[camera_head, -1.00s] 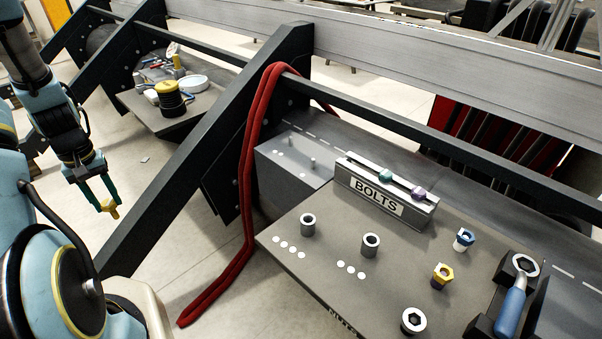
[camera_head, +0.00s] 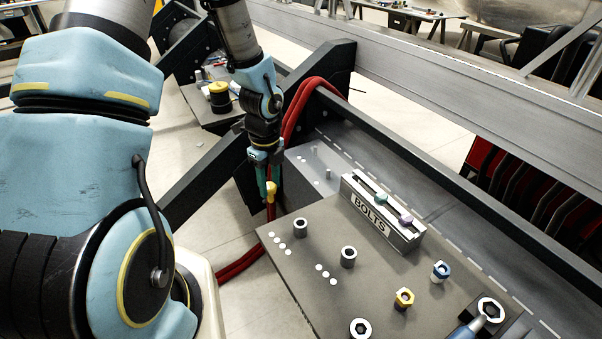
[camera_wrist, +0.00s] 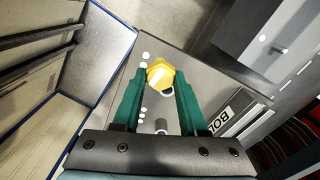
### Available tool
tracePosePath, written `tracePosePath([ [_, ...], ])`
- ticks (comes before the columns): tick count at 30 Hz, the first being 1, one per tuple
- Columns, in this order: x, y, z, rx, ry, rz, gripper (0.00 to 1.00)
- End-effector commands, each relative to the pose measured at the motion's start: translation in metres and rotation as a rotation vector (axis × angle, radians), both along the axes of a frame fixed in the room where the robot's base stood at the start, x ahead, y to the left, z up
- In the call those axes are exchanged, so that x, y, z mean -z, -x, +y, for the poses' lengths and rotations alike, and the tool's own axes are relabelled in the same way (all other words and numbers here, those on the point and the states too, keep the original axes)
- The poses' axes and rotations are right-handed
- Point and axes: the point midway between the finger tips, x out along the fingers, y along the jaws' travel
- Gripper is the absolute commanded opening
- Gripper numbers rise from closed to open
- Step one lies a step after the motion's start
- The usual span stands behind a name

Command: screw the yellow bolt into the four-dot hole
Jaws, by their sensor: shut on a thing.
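My gripper (camera_head: 267,183) points down with its green fingers shut on the yellow bolt (camera_head: 271,192). The bolt's hex head (camera_wrist: 160,72) shows between the fingertips in the wrist view. The four-dot hole is a grey round collar (camera_head: 301,227) near the board's back left corner, with a row of white dots (camera_head: 280,243) beside it. In the head view, the bolt is up and left of this collar, apart from it. In the wrist view, the bolt partly hides a collar (camera_wrist: 168,95). The bolt's shank is hard to make out.
The three-dot collar (camera_head: 348,254) stands nearby on the grey board (camera_head: 300,275). A BOLTS rack (camera_head: 370,222) holds a green and a purple bolt. A red hose (camera_head: 297,110) hangs behind my gripper.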

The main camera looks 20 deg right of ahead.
Motion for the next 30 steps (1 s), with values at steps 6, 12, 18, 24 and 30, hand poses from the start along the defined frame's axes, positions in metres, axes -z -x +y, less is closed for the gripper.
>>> tracePosePath([
  [6,-0.023,0.041,-0.046,0.631,-0.001,0.001,0.00],
  [12,-0.028,0.057,-0.061,0.875,-0.001,0.000,0.00],
  [18,-0.028,0.058,-0.062,0.893,-0.001,0.000,0.00],
  [24,-0.028,0.058,-0.062,0.890,-0.001,0.000,0.00],
  [30,-0.024,0.057,-0.062,0.889,-0.002,0.000,0.00],
])
